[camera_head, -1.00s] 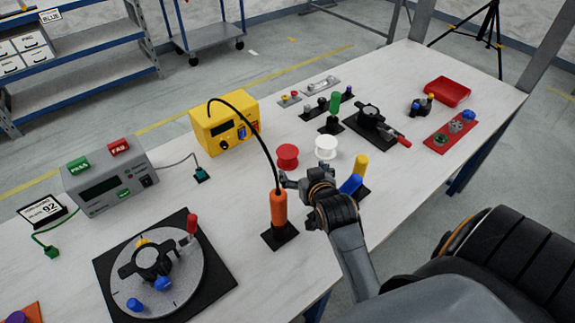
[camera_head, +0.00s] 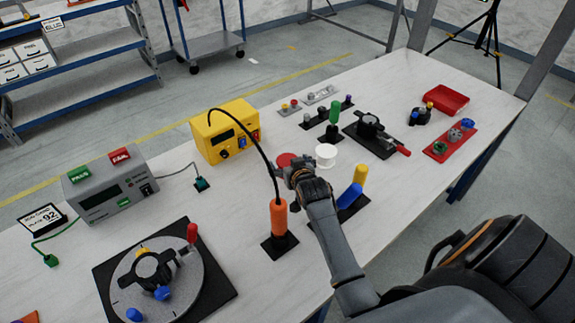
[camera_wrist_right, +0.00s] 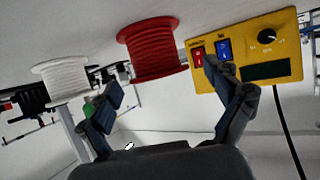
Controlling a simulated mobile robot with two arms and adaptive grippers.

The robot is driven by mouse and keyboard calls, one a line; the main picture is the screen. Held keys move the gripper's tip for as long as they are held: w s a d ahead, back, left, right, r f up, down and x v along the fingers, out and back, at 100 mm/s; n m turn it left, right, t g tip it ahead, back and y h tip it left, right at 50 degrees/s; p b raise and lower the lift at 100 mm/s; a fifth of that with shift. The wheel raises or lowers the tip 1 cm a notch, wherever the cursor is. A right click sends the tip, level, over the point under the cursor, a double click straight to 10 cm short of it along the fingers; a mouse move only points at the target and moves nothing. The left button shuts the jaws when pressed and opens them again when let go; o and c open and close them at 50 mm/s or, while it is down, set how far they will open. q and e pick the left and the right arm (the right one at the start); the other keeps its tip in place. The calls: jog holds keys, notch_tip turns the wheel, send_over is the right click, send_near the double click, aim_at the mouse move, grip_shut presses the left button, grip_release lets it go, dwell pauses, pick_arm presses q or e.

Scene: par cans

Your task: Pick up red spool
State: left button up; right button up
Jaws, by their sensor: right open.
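The red spool (camera_head: 286,159) stands on the white table in front of the yellow box, partly hidden by my right gripper. In the right wrist view the red spool (camera_wrist_right: 152,50) shows ahead, roughly in line with the gap between the fingers. My right gripper (camera_head: 288,174) is open and close to the spool on its near side. In the right wrist view the fingers of my right gripper (camera_wrist_right: 162,80) are spread wide with nothing between them. Contact with the spool cannot be told. My left gripper is not in view.
A white spool (camera_head: 326,154) stands just right of the red one. The yellow box (camera_head: 225,135) is behind to the left, its black cable arching to the orange-handled tool (camera_head: 278,216). Yellow and blue handles (camera_head: 354,188) stand right of my right arm.

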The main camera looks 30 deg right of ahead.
jog(key=shift+x, duration=1.05)
jog(key=shift+s, duration=0.1)
jog(key=c, duration=1.3)
jog(key=shift+c, duration=0.5)
jog(key=shift+r, duration=0.1)
